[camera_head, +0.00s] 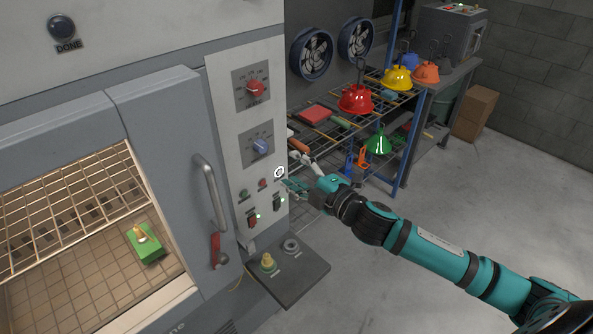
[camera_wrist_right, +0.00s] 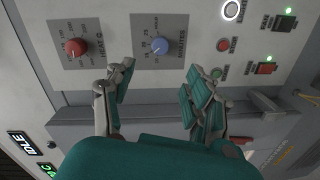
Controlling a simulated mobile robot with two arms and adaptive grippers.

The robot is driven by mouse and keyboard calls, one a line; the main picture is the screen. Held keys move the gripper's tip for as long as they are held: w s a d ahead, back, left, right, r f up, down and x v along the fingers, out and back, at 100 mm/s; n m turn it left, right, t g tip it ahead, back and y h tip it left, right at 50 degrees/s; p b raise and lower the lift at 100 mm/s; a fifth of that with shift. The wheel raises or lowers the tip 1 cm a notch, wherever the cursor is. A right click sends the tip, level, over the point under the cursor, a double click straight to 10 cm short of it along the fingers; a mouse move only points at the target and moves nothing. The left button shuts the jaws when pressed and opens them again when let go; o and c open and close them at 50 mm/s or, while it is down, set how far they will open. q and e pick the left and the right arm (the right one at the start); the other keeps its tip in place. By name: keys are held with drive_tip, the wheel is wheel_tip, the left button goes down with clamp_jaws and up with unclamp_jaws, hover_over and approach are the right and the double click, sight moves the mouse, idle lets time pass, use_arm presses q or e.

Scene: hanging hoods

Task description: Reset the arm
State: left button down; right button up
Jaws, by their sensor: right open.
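My right arm (camera_head: 430,249) reaches in from the lower right of the head view. My right gripper (camera_head: 294,170) is open and empty in front of the machine's control panel (camera_head: 232,110). In the right wrist view the open fingers (camera_wrist_right: 157,82) face the panel with a clear gap between them. The blue knob (camera_wrist_right: 160,46) shows beyond this gap and the red knob (camera_wrist_right: 76,47) is to its left. I cannot tell whether a fingertip touches the panel. My left gripper is not in view.
The machine's door handle (camera_head: 210,195) sticks out left of the panel. A small ledge (camera_head: 305,275) with buttons juts out below. A rack (camera_head: 330,125) with colored hoods, including a red hood (camera_head: 356,99), stands behind my arm. The floor (camera_head: 480,205) at right is clear.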

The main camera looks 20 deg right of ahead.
idle(0.4)
drive_tip(key=d+f+m+g+h+b, duration=0.1)
drive_tip(key=d+f+m+g+h, duration=0.2)
drive_tip(key=f, duration=0.9)
drive_tip(key=d+f+m+h+b, duration=0.1)
drive_tip(key=d+f+m, duration=0.3)
drive_tip(key=f, duration=0.8)
drive_tip(key=s+d+f+m+g+h+b, duration=0.15)
drive_tip(key=s+f, duration=0.25)
drive_tip(key=f, duration=0.5)
drive_tip(key=s+d+f+m+g, duration=0.1)
drive_tip(key=s+f+g, duration=0.1)
drive_tip(key=s+f, duration=0.45)
drive_tip(key=s+a+f+m+g+b, duration=0.1)
drive_tip(key=s+a+f+m+g, duration=0.2)
drive_tip(key=s+f, duration=1)
drive_tip(key=s+a+f+m+g+b, duration=0.2)
drive_tip(key=s+f+g, duration=0.2)
drive_tip(key=s+f, duration=0.95)
drive_tip(key=s+a+f+g, duration=0.1)
drive_tip(key=s+a, duration=0.1)
drive_tip(key=s, duration=0.4)
drive_tip(key=s+a+f+m+g, duration=0.1)
drive_tip(key=s+a, duration=0.1)
drive_tip(key=s, duration=0.4)
drive_tip(key=shift+s+f, duration=0.2)
drive_tip(key=shift+f, duration=0.15)
drive_tip(key=shift+a+m, duration=0.1)
drive_tip(key=shift+m, duration=0.15)
